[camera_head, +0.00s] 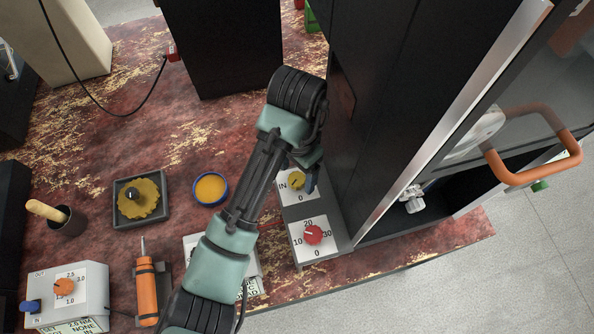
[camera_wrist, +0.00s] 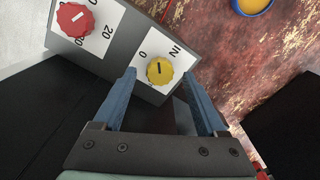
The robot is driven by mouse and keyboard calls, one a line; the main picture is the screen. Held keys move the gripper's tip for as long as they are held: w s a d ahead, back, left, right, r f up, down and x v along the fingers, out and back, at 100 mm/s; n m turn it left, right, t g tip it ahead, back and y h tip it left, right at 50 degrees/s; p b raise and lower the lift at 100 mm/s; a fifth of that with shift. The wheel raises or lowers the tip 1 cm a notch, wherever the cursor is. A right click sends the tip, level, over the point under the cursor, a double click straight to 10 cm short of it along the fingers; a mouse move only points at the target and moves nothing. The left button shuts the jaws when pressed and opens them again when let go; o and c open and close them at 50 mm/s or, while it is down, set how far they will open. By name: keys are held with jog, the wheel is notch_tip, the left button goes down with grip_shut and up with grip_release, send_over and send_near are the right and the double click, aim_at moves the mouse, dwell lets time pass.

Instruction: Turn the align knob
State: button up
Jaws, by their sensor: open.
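A yellow knob (camera_head: 296,180) sits on a white dial plate marked IN and 0, on a grey box beside the tall black machine. In the wrist view the yellow knob (camera_wrist: 160,71) lies between the two blue fingertips of my gripper (camera_wrist: 160,77), with space on both sides. I cannot tell how far above the knob the fingers are. A red knob (camera_head: 312,235), marked 0 to 30, is on the same box, nearer the front. It also shows at the upper left in the wrist view (camera_wrist: 75,19). No align label is readable on either.
The tall black machine (camera_head: 375,120) stands close to the right of my gripper. A blue-rimmed yellow dish (camera_head: 211,189), a tray with a gold gear-like disc (camera_head: 140,198), an orange-handled tool (camera_head: 147,290) and a white box with an orange knob (camera_head: 64,287) stand to the left.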

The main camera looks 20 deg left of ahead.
aim_at(297, 179)
notch_tip(297, 179, up, 12)
jog(key=p, duration=0.6)
jog(key=shift+p, duration=0.4)
